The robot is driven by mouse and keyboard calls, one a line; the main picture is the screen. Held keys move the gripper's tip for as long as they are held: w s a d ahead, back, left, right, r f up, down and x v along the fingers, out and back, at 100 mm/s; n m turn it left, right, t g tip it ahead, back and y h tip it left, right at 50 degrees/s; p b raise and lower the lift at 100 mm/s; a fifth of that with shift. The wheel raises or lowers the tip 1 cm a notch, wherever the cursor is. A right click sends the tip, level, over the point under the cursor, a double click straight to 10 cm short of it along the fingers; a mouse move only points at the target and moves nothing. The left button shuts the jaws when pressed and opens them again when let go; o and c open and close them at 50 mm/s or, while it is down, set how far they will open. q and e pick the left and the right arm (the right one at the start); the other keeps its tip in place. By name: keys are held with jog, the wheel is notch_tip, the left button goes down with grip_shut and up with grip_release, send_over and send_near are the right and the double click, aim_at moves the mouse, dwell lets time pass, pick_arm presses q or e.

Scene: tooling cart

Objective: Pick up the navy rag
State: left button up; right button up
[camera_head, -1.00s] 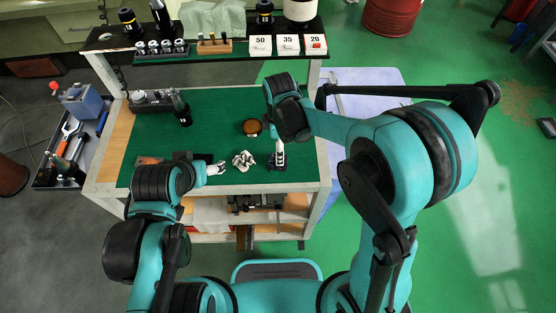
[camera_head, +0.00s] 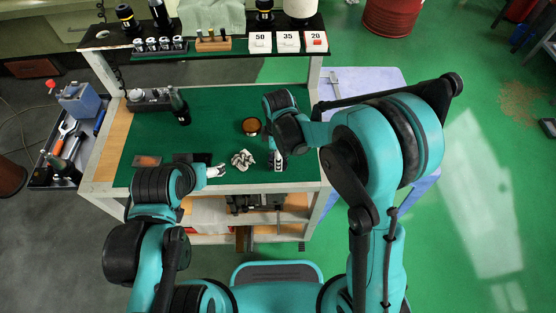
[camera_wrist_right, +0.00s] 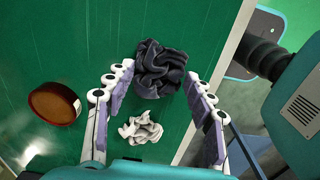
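The navy rag (camera_wrist_right: 160,70) is a dark crumpled heap on the green mat in the right wrist view. In the head view my right gripper mostly or wholly hides it. My right gripper (camera_wrist_right: 156,76) is open, with its fingertips to the left and right of the rag. It also shows in the head view (camera_head: 278,162), pointing down at the mat. I cannot tell whether the fingers touch the rag. My left gripper (camera_head: 216,171) is low over the front left of the mat; its finger opening is unclear.
A crumpled white rag (camera_head: 243,159) lies between my grippers, close to the right one. An amber round container (camera_head: 251,126) stands behind it. A dark bottle (camera_head: 179,107) stands at the back left. The raised shelf (camera_head: 215,49) spans the back. The mat's middle left is clear.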

jog(key=shift+r, duration=0.1)
jog(key=r, duration=0.1)
jog(key=r+p, duration=0.1)
jog(key=r, duration=0.2)
jog(key=shift+s+d+r+p, duration=0.2)
jog(key=shift+d+r+p, duration=0.1)
jog(key=s+d+r, duration=0.2)
jog(key=d, duration=0.1)
jog(key=s+d+r+p, duration=0.1)
jog(key=s+d+r, duration=0.1)
jog(key=d, duration=0.1)
jog(key=s+d+r+p, duration=0.1)
jog(key=s+d+r, duration=0.1)
jog(key=d, duration=0.1)
jog(key=shift+d+r, duration=0.1)
jog(key=o, duration=0.3)
jog(key=shift+c, duration=0.9)
jog(key=shift+s, duration=0.1)
